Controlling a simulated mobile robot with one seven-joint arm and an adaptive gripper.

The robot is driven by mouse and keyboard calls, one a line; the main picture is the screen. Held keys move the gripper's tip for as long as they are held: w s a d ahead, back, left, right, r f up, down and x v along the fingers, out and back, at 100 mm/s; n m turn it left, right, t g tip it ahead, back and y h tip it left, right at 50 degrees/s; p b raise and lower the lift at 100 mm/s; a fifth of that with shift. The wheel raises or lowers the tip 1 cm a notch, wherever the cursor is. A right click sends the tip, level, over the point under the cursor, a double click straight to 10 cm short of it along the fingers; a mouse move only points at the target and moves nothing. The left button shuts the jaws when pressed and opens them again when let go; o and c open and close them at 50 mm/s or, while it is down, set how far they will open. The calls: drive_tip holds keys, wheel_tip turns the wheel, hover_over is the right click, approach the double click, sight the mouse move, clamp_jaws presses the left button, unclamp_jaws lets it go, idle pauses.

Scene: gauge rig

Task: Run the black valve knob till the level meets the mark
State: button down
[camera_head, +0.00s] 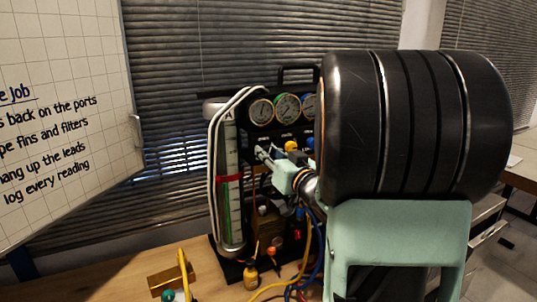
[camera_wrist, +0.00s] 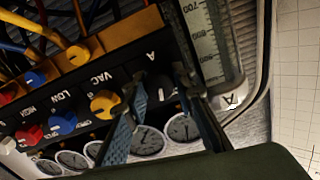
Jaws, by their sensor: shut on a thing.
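The black valve knob (camera_wrist: 160,86) sits under the letter A on the dark panel in the wrist view, partly hidden by my fingers. My gripper (camera_wrist: 157,93) has a finger on each side of it and is shut on it. In the head view my gripper (camera_head: 266,156) reaches the panel beside the tube and hides the knob. The upright clear tube A (camera_head: 232,213) carries a scale, with a red band (camera_head: 229,178) around its middle. Green shows below the band; I cannot tell the exact level. The tube's top (camera_wrist: 208,30) shows in the wrist view, without the band.
A yellow knob (camera_wrist: 104,104) and a blue knob (camera_wrist: 62,123) sit beside the black one. Round gauges (camera_head: 288,107) top the rig. Hoses (camera_head: 305,250) hang in front, and small fittings (camera_head: 169,279) lie on the wooden bench (camera_head: 110,272). A whiteboard (camera_head: 60,130) stands at left.

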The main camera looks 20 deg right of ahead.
drive_tip(key=m, duration=0.3)
drive_tip(key=shift+m, duration=0.4)
drive_tip(key=m+p, duration=0.1)
drive_tip(key=m, duration=0.2)
drive_tip(key=shift+m+p, duration=0.3)
drive_tip(key=m+p, duration=0.1)
drive_tip(key=m, duration=0.3)
drive_tip(key=shift+r+p, duration=0.1)
drive_tip(key=shift+p, duration=0.3)
drive_tip(key=shift+a+m+p, duration=0.1)
drive_tip(key=shift+m+p, duration=0.5)
drive_tip(key=shift+m, duration=1)
drive_tip(key=c, duration=1.6)
unclamp_jaws()
